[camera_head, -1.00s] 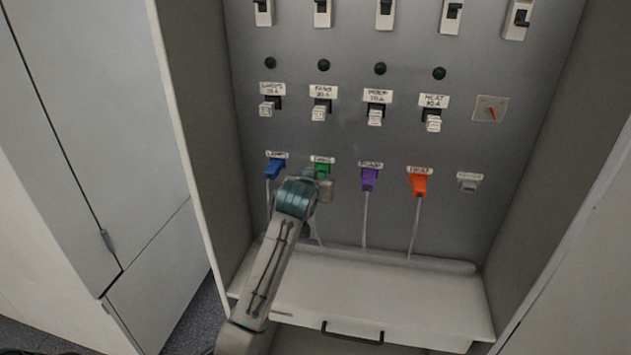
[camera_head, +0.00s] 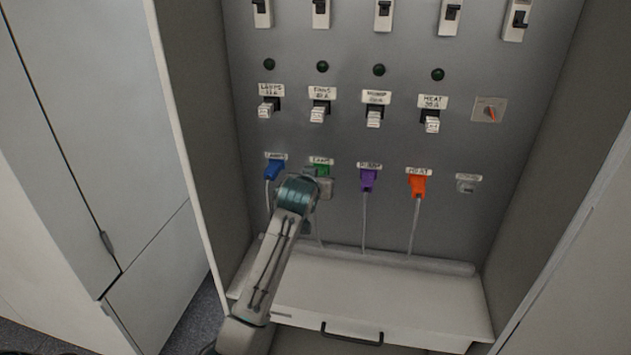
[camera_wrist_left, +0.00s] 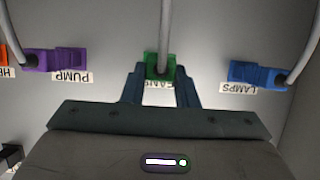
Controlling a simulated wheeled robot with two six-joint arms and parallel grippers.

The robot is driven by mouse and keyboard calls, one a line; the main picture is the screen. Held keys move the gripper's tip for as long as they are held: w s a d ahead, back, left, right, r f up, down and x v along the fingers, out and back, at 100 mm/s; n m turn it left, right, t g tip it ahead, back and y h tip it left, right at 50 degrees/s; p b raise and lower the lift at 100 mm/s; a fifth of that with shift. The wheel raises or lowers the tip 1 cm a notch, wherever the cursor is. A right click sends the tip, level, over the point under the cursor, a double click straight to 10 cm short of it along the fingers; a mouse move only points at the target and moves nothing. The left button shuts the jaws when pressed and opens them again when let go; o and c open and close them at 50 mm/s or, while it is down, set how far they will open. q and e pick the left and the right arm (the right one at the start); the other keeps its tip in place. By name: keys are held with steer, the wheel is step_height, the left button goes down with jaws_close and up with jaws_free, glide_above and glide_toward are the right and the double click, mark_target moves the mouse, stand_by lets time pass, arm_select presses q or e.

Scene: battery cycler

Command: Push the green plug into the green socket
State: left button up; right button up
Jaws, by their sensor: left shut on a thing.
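The green plug (camera_head: 322,170) is at the FANS position on the panel, between the blue and purple plugs. In the left wrist view the green plug (camera_wrist_left: 160,66) sits between the two fingers of my left gripper (camera_wrist_left: 160,75), which is shut on it. A grey cable runs from the plug. The green socket is hidden behind the plug and gripper, so I cannot tell how deep the plug sits. In the head view my left gripper (camera_head: 322,184) is at the panel, partly hidden by its own wrist. My right gripper is not in view.
A blue plug (camera_head: 274,170) is close on the left, and a purple plug (camera_head: 368,179) and an orange plug (camera_head: 417,186) are on the right. A grey socket (camera_head: 467,184) is further right. Switches line the panel above. A white shelf (camera_head: 380,295) lies below.

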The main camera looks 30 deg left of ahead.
arm_select(q)
steer(key=o, duration=1)
steer(key=shift+s, duration=0.1)
